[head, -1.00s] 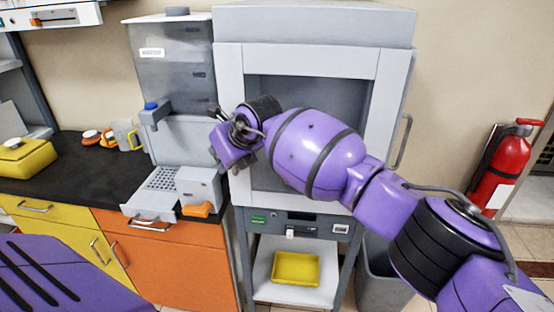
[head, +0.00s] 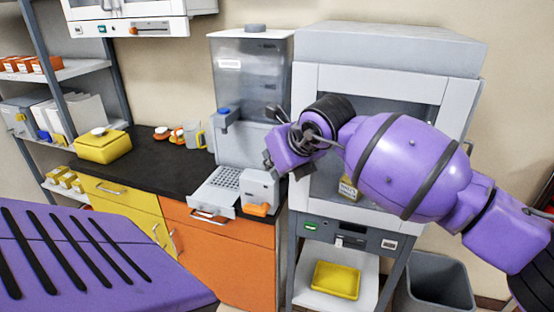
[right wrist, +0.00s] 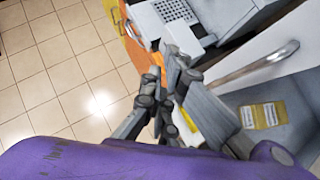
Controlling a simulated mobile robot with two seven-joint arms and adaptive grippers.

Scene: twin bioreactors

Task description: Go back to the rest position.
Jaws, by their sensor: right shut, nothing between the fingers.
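My right gripper (head: 275,160) is at the end of the purple right arm, which comes in from the right in the head view. It hangs in front of the gap between the grey dispenser (head: 245,100) and the grey-framed cabinet (head: 305,85). In the right wrist view the right gripper (right wrist: 172,72) has its fingertips together, with nothing held between them. The purple arm hides part of the cabinet's window. My left gripper is not in view.
A black counter (head: 155,165) holds a yellow box (head: 103,147) and a mug (head: 194,135). A yellow tray (head: 336,280) lies under the cabinet. A grey bin (head: 436,285) stands at right. The cabinet handle (right wrist: 252,65) is close to the fingers in the wrist view.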

